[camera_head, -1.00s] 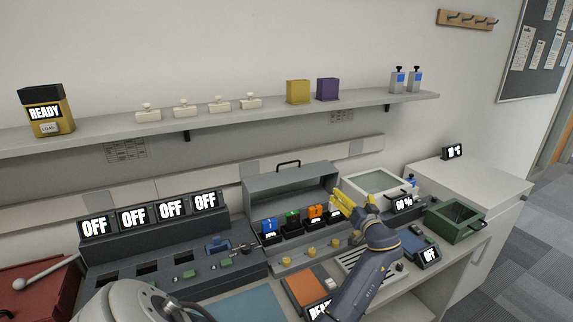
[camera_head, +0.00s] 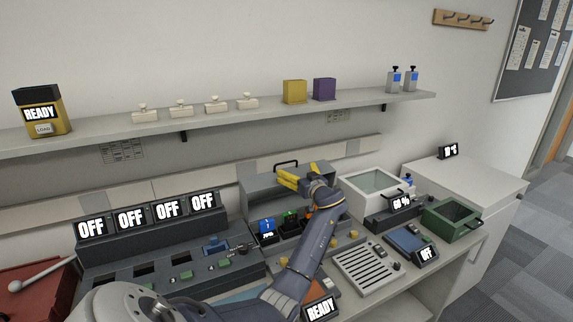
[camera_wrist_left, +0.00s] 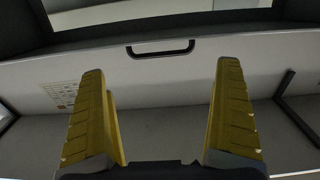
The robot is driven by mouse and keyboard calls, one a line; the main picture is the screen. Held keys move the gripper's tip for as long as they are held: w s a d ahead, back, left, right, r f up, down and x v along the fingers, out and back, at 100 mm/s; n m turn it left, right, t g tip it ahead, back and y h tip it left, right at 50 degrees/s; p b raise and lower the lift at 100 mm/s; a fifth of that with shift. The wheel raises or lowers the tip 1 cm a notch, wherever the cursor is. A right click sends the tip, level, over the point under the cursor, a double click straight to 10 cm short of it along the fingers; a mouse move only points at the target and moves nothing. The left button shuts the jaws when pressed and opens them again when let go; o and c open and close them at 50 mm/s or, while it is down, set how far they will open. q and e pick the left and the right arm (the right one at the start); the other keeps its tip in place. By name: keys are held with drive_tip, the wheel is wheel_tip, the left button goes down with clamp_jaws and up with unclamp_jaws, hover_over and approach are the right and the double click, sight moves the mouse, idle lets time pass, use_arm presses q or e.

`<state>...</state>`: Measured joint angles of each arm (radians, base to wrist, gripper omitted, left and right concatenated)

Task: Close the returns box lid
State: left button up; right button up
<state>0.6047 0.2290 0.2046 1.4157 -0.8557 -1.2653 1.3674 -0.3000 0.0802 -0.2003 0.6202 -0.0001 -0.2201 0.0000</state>
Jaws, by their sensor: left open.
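No readable label names the returns box. A grey box (camera_head: 258,190) with a black handle (camera_head: 286,163) on its raised upper part stands at the back middle of the bench; its front is open above a row of coloured units. My left gripper (camera_head: 288,179) is open, its yellow fingers in front of this upper part, just below the handle. In the left wrist view the handle (camera_wrist_left: 160,53) lies ahead, between and beyond the fingertips (camera_wrist_left: 160,75). Nothing is between the fingers. My arm hides part of the coloured units. My right gripper is out of view.
A dark console (camera_head: 165,245) with several OFF displays is at left. A long shelf (camera_head: 230,118) runs above. A slotted tray (camera_head: 365,268) lies in front.

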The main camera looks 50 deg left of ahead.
sight(286, 163)
use_arm(q)
drive_tip(key=x, duration=0.8)
drive_tip(key=shift+w+a, duration=0.1)
drive_tip(key=shift+a, duration=0.05)
drive_tip(key=shift+c, duration=0.6)
drive_tip(key=c, duration=1.1)
drive_tip(key=d+y, duration=0.1)
drive_tip(key=d, duration=0.1)
drive_tip(key=s+d+t+y, duration=0.1)
drive_tip(key=d, duration=0.2)
drive_tip(key=s+d+y, duration=0.1)
drive_tip(key=d+y, duration=0.1)
drive_tip(key=d, duration=0.1)
drive_tip(key=shift+s+r+t, duration=0.2)
drive_tip(key=shift+r+t, duration=0.1)
drive_tip(key=shift+t, duration=0.1)
drive_tip(key=shift+c, duration=0.6)
drive_tip(key=shift+s+d+y, duration=0.1)
drive_tip(key=shift+d+y, duration=0.3)
drive_tip(key=shift+d, duration=0.1)
clamp_jaws()
drive_tip(key=c, duration=0.7)
unclamp_jaws()
drive_tip(key=shift+c, duration=0.2)
drive_tip(key=o, duration=2.1)
drive_tip(key=shift+s+a, duration=0.1)
